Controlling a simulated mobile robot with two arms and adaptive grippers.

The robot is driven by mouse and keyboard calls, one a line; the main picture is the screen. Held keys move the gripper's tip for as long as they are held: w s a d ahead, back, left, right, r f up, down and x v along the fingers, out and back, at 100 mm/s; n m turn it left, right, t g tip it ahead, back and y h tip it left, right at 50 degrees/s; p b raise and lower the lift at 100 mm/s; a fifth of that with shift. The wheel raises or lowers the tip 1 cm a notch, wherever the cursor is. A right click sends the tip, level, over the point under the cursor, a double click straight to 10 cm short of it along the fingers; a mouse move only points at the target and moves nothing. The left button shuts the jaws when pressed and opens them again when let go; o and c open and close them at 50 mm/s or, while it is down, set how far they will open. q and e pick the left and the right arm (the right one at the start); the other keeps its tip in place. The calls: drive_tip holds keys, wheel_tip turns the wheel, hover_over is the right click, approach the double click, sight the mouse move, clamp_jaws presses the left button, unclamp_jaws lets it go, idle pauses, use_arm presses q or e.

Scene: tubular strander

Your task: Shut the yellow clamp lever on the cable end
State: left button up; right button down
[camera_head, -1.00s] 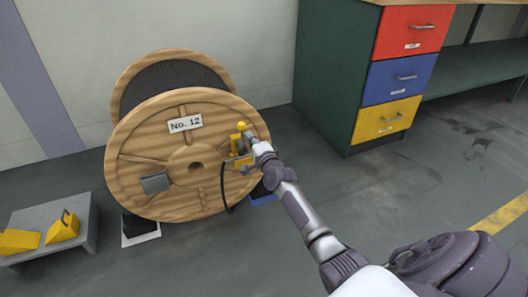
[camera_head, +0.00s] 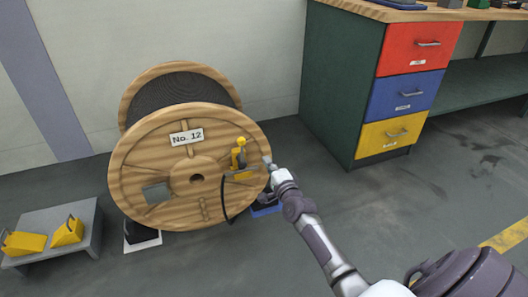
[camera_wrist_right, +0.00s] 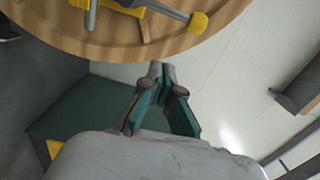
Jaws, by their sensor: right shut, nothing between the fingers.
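The yellow clamp (camera_head: 239,161) sits on the right part of the wooden reel's front face. Its lever ends in a yellow knob (camera_head: 240,142) at the top, and a black cable (camera_head: 224,196) curves down from the clamp. In the wrist view the lever's knob (camera_wrist_right: 198,22) and grey rod (camera_wrist_right: 165,10) show at the top, above my fingers. I cannot tell whether the lever is fully shut. My right gripper (camera_head: 267,161) is shut and empty, to the right of the clamp by the reel's rim and apart from the knob; its fingertips (camera_wrist_right: 161,68) are together. My left gripper is out of view.
The wooden reel (camera_head: 155,178) stands on the floor against wheel chocks. A low grey stand (camera_head: 85,232) with yellow chocks (camera_head: 68,232) is at left. A green cabinet (camera_head: 340,80) with coloured drawers stands at right. Floor between reel and cabinet is clear.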

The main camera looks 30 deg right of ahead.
drive_tip(key=shift+s+a+p, duration=0.2)
drive_tip(key=shift+s+p, duration=0.1)
drive_tip(key=shift+s, duration=0.7)
drive_tip(key=shift+s+a+p, duration=0.2)
drive_tip(key=shift+s+p, duration=0.05)
drive_tip(key=shift+s, duration=0.75)
